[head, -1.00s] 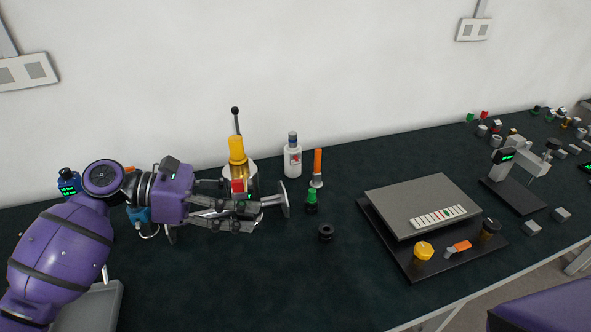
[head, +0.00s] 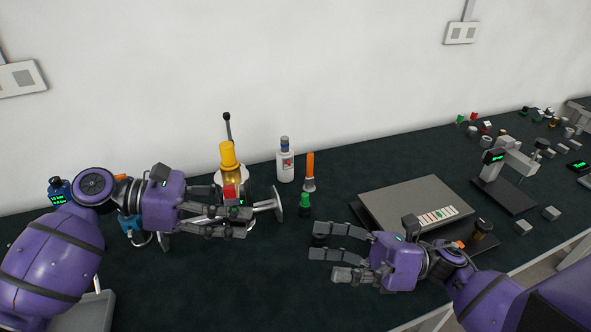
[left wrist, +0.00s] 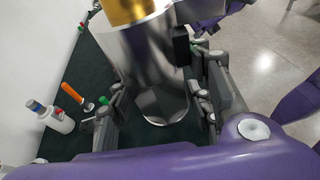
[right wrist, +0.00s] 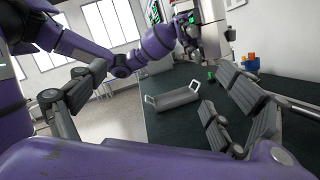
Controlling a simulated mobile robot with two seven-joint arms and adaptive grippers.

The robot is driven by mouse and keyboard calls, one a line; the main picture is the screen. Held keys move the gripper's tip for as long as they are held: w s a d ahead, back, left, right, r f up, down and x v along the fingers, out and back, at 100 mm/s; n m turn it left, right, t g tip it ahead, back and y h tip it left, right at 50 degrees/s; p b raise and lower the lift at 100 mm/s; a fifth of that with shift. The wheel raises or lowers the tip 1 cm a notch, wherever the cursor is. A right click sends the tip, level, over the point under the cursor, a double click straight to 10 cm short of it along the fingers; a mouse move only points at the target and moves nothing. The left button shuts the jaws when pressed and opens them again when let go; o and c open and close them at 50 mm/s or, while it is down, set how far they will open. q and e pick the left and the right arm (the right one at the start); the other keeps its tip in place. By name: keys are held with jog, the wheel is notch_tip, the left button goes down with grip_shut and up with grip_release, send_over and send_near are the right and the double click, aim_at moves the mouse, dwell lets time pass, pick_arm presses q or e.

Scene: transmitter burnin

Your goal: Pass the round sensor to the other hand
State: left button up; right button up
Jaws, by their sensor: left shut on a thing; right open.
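A white bottle (head: 285,165), an orange-handled tool (head: 310,168) and a green-topped piece (head: 304,202) stand behind the gap. A grey platform (head: 400,196) lies beyond my right gripper.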

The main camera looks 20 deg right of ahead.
jog(key=w+a+r+n+g+h, duration=0.3)
jog(key=w+r+n, duration=0.1)
jog(key=r, duration=0.1)
jog(key=t+h, duration=0.2)
jog(key=h, duration=0.2)
send_near(247, 187)
jog(key=a, duration=0.1)
pick_arm(q)
jog(key=shift+r, duration=0.1)
pick_arm(e)
jog(key=shift+n, duration=0.4)
jog(key=x, duration=1.2)
jog(key=shift+d+f, duration=0.1)
jog(key=shift+f, duration=0.05)
jog(key=c, duration=1.1)
pick_arm(q)
jog(key=o, duration=1.3)
jog(key=shift+d, duration=0.1)
jog(key=shift+c, duration=0.2)
pick_arm(e)
jog(key=shift+c, duration=0.4)
pick_arm(q)
jog(key=shift+r, duration=0.1)
pick_arm(e)
jog(key=shift+w, duration=0.1)
